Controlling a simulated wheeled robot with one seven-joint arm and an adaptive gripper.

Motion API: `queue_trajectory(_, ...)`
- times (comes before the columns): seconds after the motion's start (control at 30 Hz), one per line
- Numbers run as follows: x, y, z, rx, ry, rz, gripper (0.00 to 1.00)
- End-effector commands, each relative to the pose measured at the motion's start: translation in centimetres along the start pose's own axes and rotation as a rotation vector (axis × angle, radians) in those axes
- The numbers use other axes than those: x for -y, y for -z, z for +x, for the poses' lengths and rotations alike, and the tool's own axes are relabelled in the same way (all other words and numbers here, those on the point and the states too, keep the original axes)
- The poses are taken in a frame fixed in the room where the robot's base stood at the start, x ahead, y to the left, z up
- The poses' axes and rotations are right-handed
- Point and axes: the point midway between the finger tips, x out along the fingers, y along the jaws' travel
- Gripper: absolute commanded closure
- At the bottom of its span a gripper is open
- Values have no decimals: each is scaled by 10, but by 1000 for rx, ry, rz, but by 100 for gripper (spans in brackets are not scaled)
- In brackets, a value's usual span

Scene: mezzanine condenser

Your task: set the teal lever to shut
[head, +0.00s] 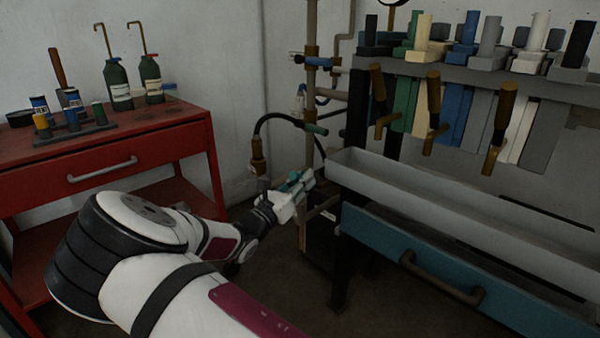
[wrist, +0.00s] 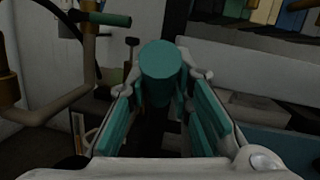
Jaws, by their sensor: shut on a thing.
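The teal lever (wrist: 160,60) shows in the wrist view as a round teal grip, seen nearly end-on. My gripper (wrist: 160,88) has one finger on each side of it and is shut on it. The fingers carry teal pads of much the same colour. In the head view my gripper (head: 298,190) is low, beside the upright pipe and left of the long grey trough. The lever's pivot and the rest of its arm are hidden behind the grip and my fingers, so its exact angle cannot be told.
The upright pipe (head: 311,90) stands behind. The grey trough (head: 440,198) and blue drawer (head: 450,275) are close on the right. A red cabinet (head: 110,155) stands left.

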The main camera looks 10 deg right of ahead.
Motion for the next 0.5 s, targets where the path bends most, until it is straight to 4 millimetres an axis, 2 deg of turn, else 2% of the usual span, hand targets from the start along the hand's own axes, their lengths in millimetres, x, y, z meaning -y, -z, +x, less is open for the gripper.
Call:
queue_trajectory(0.03,2,-7,2,-30,-3,6,100)
queue_trajectory(0.5,7,-17,21,-277,-32,45,100)
